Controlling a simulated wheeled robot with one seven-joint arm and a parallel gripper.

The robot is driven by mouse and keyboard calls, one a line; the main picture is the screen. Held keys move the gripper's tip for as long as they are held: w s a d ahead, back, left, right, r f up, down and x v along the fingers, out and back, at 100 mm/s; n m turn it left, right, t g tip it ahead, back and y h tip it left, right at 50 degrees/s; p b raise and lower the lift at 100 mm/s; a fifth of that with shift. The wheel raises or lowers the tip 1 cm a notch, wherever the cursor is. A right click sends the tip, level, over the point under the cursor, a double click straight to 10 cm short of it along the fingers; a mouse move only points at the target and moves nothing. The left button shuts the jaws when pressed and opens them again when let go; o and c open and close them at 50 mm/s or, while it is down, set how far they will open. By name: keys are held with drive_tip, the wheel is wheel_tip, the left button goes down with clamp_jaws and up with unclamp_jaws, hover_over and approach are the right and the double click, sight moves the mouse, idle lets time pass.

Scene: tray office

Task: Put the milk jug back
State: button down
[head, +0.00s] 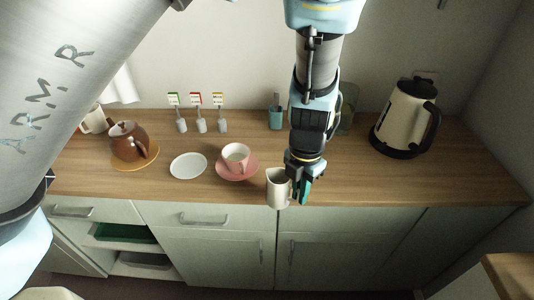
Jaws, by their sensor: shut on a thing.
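The milk jug (277,189) is a small white jug near the front edge of the wooden counter, right of the pink cup. My gripper (296,186) is shut on the milk jug from its right side, pointing down. The jug looks upright. I cannot tell whether its base touches the counter or hangs just in front of the edge. The jug's right side is hidden by my gripper.
A white plate (188,165), a brown teapot (128,143) and a cream kettle (405,117) stand on the counter (350,180).

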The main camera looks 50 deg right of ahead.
drive_tip(key=w+a+m, duration=1.6)
drive_tip(key=w+a, duration=3)
drive_tip(key=a, duration=0.3)
drive_tip(key=shift+w+f, duration=0.25)
drive_tip(key=shift+w, duration=0.15)
drive_tip(key=shift+a, duration=0.1)
